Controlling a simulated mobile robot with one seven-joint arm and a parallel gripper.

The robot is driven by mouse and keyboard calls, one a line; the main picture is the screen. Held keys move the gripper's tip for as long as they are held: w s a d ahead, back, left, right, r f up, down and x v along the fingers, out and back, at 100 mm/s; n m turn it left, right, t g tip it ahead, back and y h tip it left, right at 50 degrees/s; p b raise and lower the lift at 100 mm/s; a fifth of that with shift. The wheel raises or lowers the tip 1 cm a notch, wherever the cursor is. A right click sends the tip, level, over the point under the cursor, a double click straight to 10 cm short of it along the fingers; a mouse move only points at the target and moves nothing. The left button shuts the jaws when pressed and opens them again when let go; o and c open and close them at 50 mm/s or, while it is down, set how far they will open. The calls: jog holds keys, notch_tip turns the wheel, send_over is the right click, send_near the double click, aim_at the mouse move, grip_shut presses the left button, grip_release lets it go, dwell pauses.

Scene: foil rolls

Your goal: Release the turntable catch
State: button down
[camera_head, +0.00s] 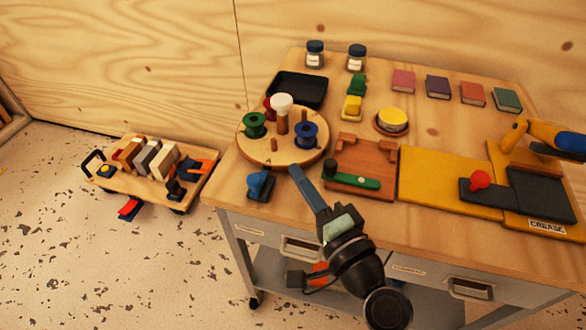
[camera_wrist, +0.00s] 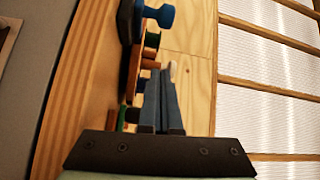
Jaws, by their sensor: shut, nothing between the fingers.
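The round wooden turntable (camera_head: 262,151) sits at the table's left end. It carries a green spool (camera_head: 255,125), a blue spool (camera_head: 306,134), a red piece (camera_head: 270,109) and a white-topped post (camera_head: 282,104). A blue-knobbed piece on a dark base, likely the catch (camera_head: 260,185), stands at its front left edge. The blue knob also shows at the top of the wrist view (camera_wrist: 159,15). My gripper (camera_head: 295,169) is shut and empty, its fingertips near the turntable's front rim, right of the blue knob. Contact with the rim cannot be told. The fingers also show in the wrist view (camera_wrist: 160,75).
Right of the turntable is a reddish-brown board (camera_head: 360,160) with a green lever (camera_head: 352,181). A black tray (camera_head: 297,88) lies behind. Yellow boards (camera_head: 440,180) and a dark block with a red knob (camera_head: 480,180) lie right. A loaded low cart (camera_head: 110,182) stands left.

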jog(key=v, duration=0.7)
jog(key=shift+s+a+r+p, duration=0.2)
jog(key=shift+a+p, duration=0.1)
jog(key=shift+a, duration=0.05)
jog(key=w+a+r+n+t+h, duration=0.1)
jog(key=w+r+n, duration=0.15)
jog(key=r, duration=0.55)
jog(key=w+a+r+n+t+h, duration=0.15)
jog(key=r+n, duration=0.25)
jog(key=r, duration=0.4)
jog(key=w+a+r+n+t+h, duration=0.1)
jog(key=w+r+n, duration=0.2)
jog(key=r, duration=0.6)
jog(key=s+a+r+n+t+h, duration=0.15)
jog(key=s+r+t, duration=0.3)
jog(key=r, duration=0.55)
jog(key=s+a+r+n+t+h, duration=0.1)
jog(key=s+r+t+h, duration=0.2)
jog(key=s+r, duration=0.5)
notch_tip(320, 180, up, 34)
jog(key=w+p, duration=0.2)
jog(key=p, duration=3.1)
jog(key=shift+d+r+m, duration=0.2)
jog(key=shift+d+m, duration=0.1)
